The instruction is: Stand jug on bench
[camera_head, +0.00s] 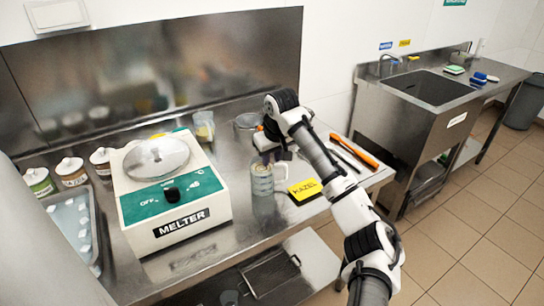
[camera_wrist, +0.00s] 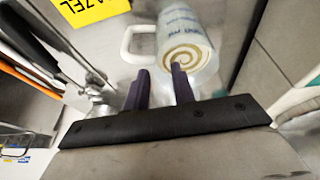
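The jug (camera_head: 262,182) is a clear, cup-like vessel with printed markings and a pale handle, upright on the steel bench (camera_head: 190,258) between the melter and the yellow sign. In the wrist view, the jug (camera_wrist: 186,28) shows a brown-and-cream swirl at its near end, and its white handle (camera_wrist: 127,42) points left. My gripper (camera_wrist: 160,72) has its two dark fingers apart, with nothing seen clamped between them. In the head view, my gripper (camera_head: 267,155) is just above and behind the jug, partly hidden by my wrist. Whether a finger touches the jug is unclear.
The white melter (camera_head: 175,190) stands left of the jug. A yellow sign (camera_head: 305,190) lies close to its right, with orange-handled tools (camera_head: 354,150) beyond. Lidded tubs (camera_head: 72,172) and a tray (camera_head: 75,222) are at left. A sink unit (camera_head: 430,88) stands apart at right.

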